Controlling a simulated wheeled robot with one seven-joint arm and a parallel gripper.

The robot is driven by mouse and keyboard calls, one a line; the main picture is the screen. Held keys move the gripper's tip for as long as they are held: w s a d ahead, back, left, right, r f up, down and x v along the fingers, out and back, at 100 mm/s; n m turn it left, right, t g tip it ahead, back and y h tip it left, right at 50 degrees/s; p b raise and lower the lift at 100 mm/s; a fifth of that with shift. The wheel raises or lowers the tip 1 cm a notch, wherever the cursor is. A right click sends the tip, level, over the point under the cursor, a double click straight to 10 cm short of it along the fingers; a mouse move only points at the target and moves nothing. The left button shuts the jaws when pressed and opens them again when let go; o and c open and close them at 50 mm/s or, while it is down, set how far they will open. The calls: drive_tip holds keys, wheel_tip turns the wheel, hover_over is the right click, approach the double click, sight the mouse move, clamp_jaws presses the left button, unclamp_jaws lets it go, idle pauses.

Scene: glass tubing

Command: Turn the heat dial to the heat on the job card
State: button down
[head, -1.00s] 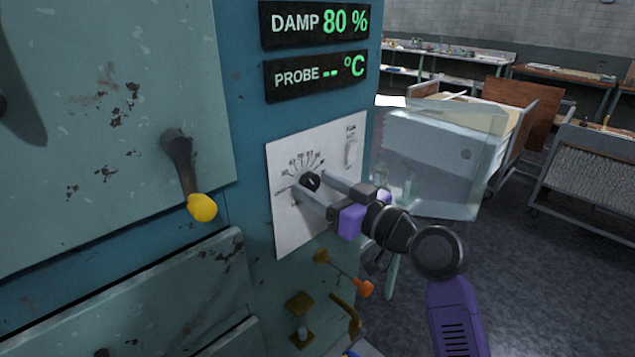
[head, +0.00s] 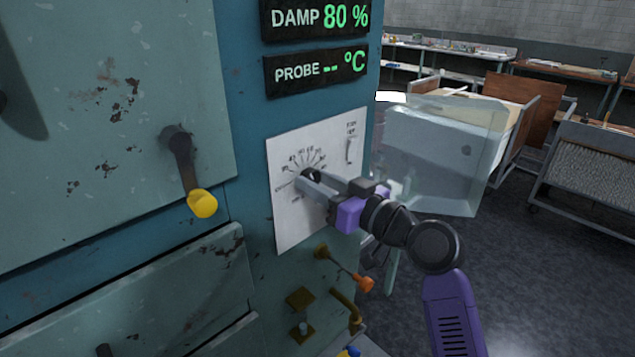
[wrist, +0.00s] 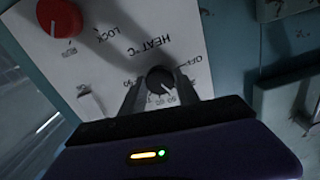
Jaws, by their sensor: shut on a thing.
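The heat dial (wrist: 159,79) is a round black knob with a pale pointer mark, on a white panel (head: 293,230) with numbers around it. In the wrist view the panel reads HEAT °C, upside down. My gripper (head: 308,180) has its two fingers on either side of the knob, shut on it; in the wrist view its fingers (wrist: 165,92) flank the dial. In the head view the fingers cover much of the knob, and the exact number at the pointer is too small to read. No job card can be made out.
A red knob (wrist: 59,18) marked LOCK is on the same panel. Above, displays read DAMP 80 % (head: 318,18) and PROBE -- °C (head: 316,69). A yellow-tipped door handle (head: 202,203) sticks out at left. An orange-tipped lever (head: 364,284) is below the panel. A clear sheet (head: 440,160) stands at right.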

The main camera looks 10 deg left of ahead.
drive_tip(key=m, duration=0.4)
drive_tip(key=shift+m+p, duration=1.05)
drive_tip(key=shift+m, duration=1.45)
drive_tip(key=c, duration=0.9)
unclamp_jaws()
drive_tip(key=b+v, duration=0.2)
drive_tip(key=v, duration=0.5)
drive_tip(key=shift+s+d, duration=0.25)
drive_tip(key=shift+d, duration=0.1)
